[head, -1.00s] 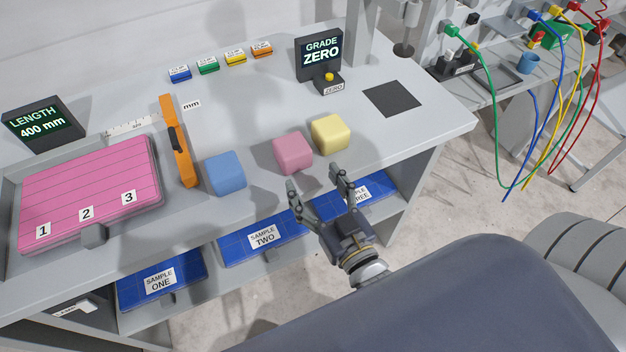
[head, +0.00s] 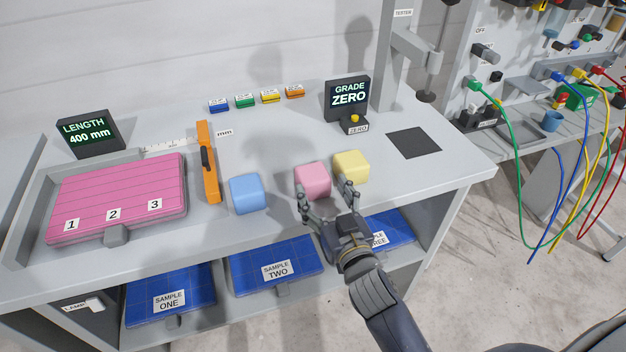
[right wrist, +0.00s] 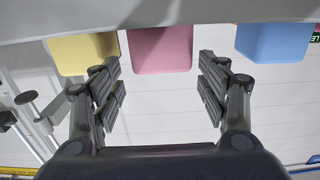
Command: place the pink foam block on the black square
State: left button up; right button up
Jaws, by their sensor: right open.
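The pink foam block (head: 313,180) stands on the grey bench near its front edge, between the blue and yellow blocks. My right gripper (head: 325,190) is open and empty, just in front of the pink block, its fingers pointing at it. In the right wrist view the pink block (right wrist: 160,50) shows beyond and between the spread fingers (right wrist: 160,84), with no finger visibly closed on it. The black square (head: 414,143) lies flat and bare on the bench at the right. My left gripper is not in view.
The yellow block (head: 350,166) stands close to the right of the pink one, near a finger; the blue block (head: 247,194) is to the left. The grade display (head: 347,96) and its zero button stand behind. Bench between yellow block and black square is clear.

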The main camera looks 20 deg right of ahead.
aim_at(318, 187)
jog(key=w, duration=0.3)
jog(key=w+p, duration=0.1)
jog(key=w, duration=0.1)
jog(key=shift+a+f, duration=0.25)
jog(key=shift+w, duration=0.15)
jog(key=c, duration=0.5)
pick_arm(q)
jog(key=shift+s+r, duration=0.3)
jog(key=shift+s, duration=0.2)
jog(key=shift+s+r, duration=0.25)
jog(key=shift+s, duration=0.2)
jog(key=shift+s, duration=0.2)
